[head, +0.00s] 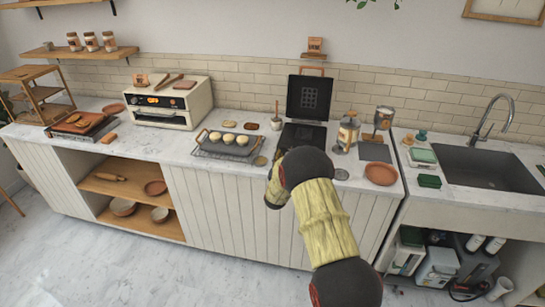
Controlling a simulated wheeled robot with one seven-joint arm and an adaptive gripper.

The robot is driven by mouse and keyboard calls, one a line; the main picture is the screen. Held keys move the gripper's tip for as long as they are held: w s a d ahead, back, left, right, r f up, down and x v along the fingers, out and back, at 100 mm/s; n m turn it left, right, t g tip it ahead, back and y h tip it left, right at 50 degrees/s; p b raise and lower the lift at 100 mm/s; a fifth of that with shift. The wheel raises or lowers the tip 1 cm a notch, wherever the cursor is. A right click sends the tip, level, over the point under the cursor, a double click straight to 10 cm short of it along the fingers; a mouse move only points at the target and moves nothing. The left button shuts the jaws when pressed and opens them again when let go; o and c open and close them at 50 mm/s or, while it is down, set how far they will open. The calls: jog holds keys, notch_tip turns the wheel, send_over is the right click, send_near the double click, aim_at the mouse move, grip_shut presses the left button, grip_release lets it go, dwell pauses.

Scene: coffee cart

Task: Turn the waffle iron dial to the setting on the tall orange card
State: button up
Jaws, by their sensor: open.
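The black waffle iron (309,97) stands open on the counter, its lid upright and its lower plate flat in front. My arm covers part of its front, and I cannot make out its dial. A small orange-brown card (315,44) stands on a little wall shelf above the iron; its writing is too small to read. Another small orange card (141,79) stands on the toaster oven. I cannot tell for sure which is the tall one. My arm reaches up to the counter's front edge before the iron; its fingers are hidden behind the arm.
A wire rack tray with buns (228,141) is left of the iron. A glass jar (348,132), a coffee grinder (384,118) and a terracotta plate (381,174) are to its right. The cream toaster oven (170,100) stands farther left, a sink (487,167) far right.

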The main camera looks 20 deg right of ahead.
jog(key=shift+n, duration=0.4)
notch_tip(320, 180, down, 8)
jog(key=shift+s+b, duration=0.1)
jog(key=shift+b, duration=0.6)
jog(key=b+x, duration=0.1)
jog(key=x, duration=0.5)
jog(key=shift+f, duration=0.1)
jog(key=shift+w+d, duration=0.4)
jog(key=shift+w, duration=0.2)
jog(key=c, duration=0.3)
grip_shut()
